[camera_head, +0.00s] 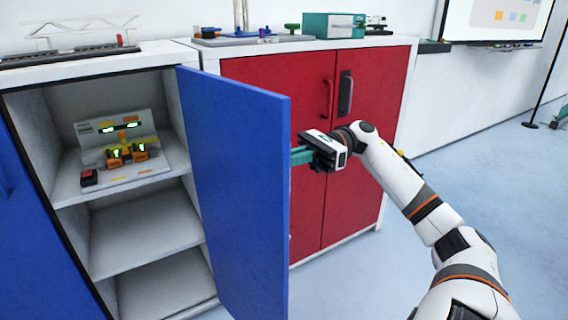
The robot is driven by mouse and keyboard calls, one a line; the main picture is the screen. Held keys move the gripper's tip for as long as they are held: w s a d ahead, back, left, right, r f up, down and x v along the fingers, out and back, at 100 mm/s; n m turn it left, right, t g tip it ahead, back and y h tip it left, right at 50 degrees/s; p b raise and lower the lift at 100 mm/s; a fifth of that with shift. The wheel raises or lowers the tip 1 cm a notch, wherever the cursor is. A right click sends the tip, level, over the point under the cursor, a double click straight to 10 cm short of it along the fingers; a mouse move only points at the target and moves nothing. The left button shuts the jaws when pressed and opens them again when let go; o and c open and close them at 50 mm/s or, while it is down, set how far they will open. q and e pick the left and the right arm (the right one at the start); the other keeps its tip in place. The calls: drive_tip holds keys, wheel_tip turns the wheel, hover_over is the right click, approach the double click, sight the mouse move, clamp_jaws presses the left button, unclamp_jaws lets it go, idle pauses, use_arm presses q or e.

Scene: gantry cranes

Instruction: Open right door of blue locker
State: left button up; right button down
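The blue locker's right door (235,190) stands swung open toward me, its inner face to the left. The open right side of the white locker cabinet (135,230) shows shelves behind it. My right gripper (299,156) is at the door's free edge, its teal fingers partly hidden behind the blue panel. The door's handle is hidden, and I cannot see whether the fingers hold it. My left gripper is out of view.
A red cabinet (390,140) with black and red handles stands close behind my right gripper. A small device with green lights (125,155) sits on the upper shelf. Models and a teal box (330,25) stand on the cabinet tops.

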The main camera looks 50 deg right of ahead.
idle(0.3)
drive_tip(key=c, duration=1.8)
unclamp_jaws()
drive_tip(key=v, duration=1.2)
